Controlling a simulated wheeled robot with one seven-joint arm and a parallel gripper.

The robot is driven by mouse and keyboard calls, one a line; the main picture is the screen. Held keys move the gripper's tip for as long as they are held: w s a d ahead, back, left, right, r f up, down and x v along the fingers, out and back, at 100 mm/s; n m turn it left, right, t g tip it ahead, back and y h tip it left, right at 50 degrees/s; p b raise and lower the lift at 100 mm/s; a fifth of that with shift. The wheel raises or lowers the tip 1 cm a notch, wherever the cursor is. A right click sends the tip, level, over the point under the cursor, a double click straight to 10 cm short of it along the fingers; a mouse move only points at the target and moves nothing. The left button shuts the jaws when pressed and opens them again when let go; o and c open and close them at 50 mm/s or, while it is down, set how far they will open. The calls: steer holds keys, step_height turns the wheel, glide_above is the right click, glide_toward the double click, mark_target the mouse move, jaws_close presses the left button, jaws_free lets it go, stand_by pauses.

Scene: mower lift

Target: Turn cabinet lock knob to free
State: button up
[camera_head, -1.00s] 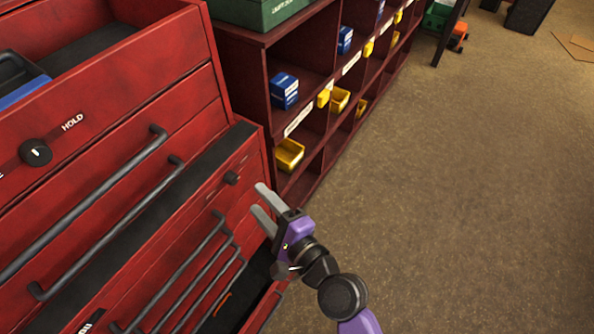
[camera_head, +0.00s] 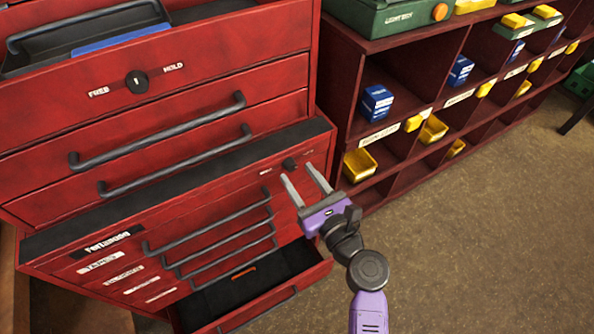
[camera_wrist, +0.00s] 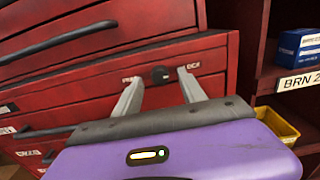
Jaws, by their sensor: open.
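A small dark round knob (camera_head: 289,164) sits at the top right of the lower red cabinet (camera_head: 210,195), with small labels on both sides. In the wrist view this knob (camera_wrist: 160,75) appears between my fingertips; the label text is too small to read surely. My gripper (camera_head: 296,171) is open and empty, its fingers pointing at the knob from the front. I cannot tell whether they touch it. A second black knob (camera_head: 137,82), between FREE and HOLD labels, is on the upper red chest (camera_head: 230,78). Its white mark looks about upright.
A lower drawer (camera_head: 245,283) stands open below the knob. Long bar handles (camera_head: 210,221) lie to its left. A dark red shelf (camera_head: 392,140) with blue boxes (camera_head: 376,102) and yellow bins (camera_head: 360,165) stands to the right. The brown floor (camera_head: 480,230) is clear.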

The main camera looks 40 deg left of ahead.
steer(key=shift+x, duration=1.1)
jaws_close()
